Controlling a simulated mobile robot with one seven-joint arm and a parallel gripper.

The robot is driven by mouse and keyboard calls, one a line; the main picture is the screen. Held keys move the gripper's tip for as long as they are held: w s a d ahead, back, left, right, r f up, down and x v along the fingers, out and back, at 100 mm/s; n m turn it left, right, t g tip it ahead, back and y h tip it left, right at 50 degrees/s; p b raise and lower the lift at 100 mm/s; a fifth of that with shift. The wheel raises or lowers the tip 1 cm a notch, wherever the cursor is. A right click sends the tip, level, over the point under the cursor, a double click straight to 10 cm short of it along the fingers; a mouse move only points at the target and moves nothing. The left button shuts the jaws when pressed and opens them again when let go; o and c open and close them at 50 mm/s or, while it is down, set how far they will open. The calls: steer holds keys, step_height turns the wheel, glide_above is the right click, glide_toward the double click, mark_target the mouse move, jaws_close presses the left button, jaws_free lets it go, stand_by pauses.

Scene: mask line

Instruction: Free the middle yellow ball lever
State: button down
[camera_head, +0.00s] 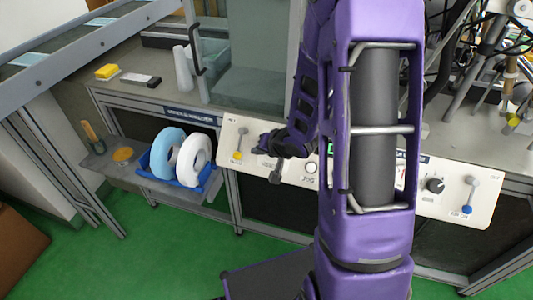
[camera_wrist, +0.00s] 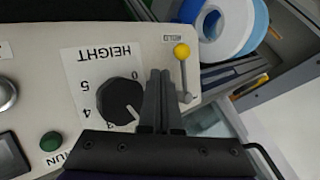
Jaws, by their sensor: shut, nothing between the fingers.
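A lever with a yellow ball (camera_head: 238,155) hangs ball-down at the left end of the pale control panel (camera_head: 450,184). In the wrist view its yellow ball (camera_wrist: 182,50) and grey stem show just right of my fingers. My gripper (camera_head: 268,140) is in front of the panel's left part, partly hidden by its own wrist. Its fingers (camera_wrist: 160,73) are shut and empty, between the black height knob (camera_wrist: 120,98) and the lever. I cannot tell if they touch the lever. I see no other yellow ball lever; my arm hides part of the panel's middle.
A lever with a blue ball (camera_head: 466,209) is at the panel's right end, by a black knob (camera_head: 435,185). A green button (camera_wrist: 51,141) is on the panel. A blue rack (camera_head: 205,184) with a blue and a white roll stands left of the panel.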

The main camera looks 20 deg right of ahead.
steer(key=shift+w+a+f, duration=0.2)
steer(key=shift+w+a, duration=1.15)
